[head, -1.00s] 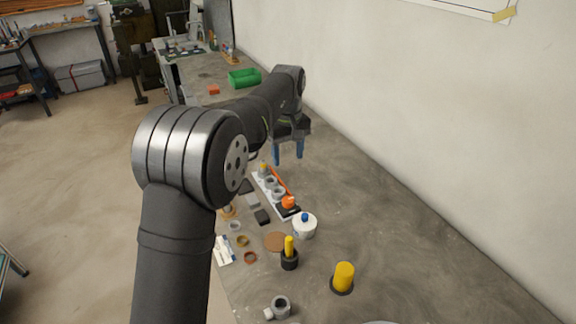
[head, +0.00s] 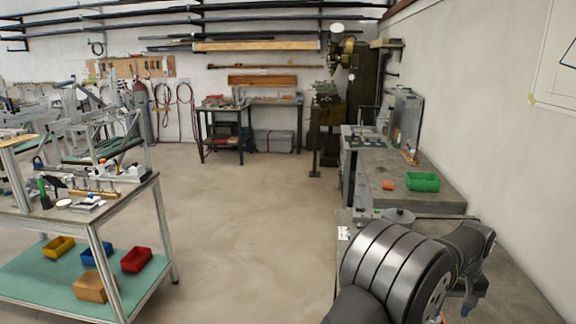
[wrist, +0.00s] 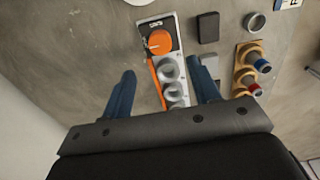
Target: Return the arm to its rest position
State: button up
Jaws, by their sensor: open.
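My gripper (wrist: 161,78) shows in the wrist view with its two blue fingers apart and nothing between them. Below it on the grey bench is a pale strip holder (wrist: 151,27) with an orange round part (wrist: 159,41) and several grey rings (wrist: 169,70) in a row. I cannot tell the height of the fingers above it. In the head view my arm is bent at the lower right, and only a blue fingertip of my gripper (head: 465,311) shows at the bottom edge.
A wall (head: 510,150) runs along the right.

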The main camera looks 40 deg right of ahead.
notch_tip(320, 180, down, 9)
jog(key=shift+r, duration=0.1)
dwell(0.5)
